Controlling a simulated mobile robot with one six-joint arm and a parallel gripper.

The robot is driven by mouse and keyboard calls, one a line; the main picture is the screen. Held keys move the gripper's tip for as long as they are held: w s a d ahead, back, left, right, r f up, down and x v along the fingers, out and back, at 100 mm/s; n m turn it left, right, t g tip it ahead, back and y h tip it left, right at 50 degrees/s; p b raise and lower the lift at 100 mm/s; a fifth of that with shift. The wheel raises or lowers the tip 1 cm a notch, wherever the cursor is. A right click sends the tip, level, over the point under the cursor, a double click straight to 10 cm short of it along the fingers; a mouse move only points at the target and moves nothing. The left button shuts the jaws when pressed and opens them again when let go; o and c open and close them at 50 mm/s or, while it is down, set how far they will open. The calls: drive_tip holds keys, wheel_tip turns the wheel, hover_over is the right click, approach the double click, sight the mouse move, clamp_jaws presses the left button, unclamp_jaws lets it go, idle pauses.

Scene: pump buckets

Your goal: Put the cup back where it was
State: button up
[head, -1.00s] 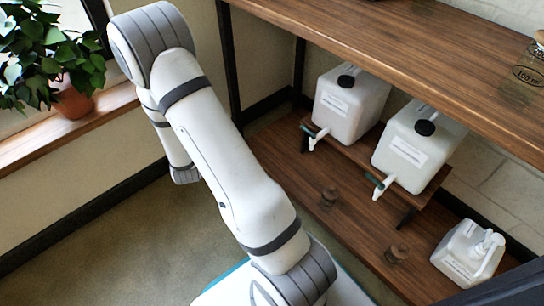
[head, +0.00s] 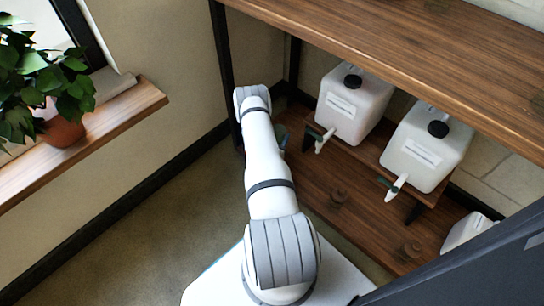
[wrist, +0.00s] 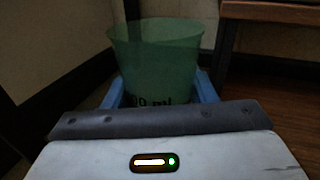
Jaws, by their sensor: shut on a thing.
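In the wrist view a translucent green cup (wrist: 155,62) with dark "ml" lettering stands roughly upright between the blue fingers of my gripper (wrist: 160,90). The gripper is shut on the cup. The cup looks empty, but the dim light makes this hard to tell. In the head view my arm reaches away toward the left end of the shelf unit, and the forearm hides most of the gripper. Where the cup was before cannot be told from these frames.
Two white canisters with taps, a left one (head: 352,103) and a right one (head: 428,150), stand on a riser on the lower shelf (head: 312,190). A dark post (head: 225,70) is close to my arm. A plant (head: 45,80) sits on the left ledge.

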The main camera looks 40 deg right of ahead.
wheel_tip(320, 180, down, 11)
drive_tip(key=b, duration=0.5)
drive_tip(key=shift+s+d+r, duration=0.1)
drive_tip(key=shift+r, duration=0.25)
drive_tip(key=o, duration=1.2)
drive_tip(key=shift+c, duration=0.2)
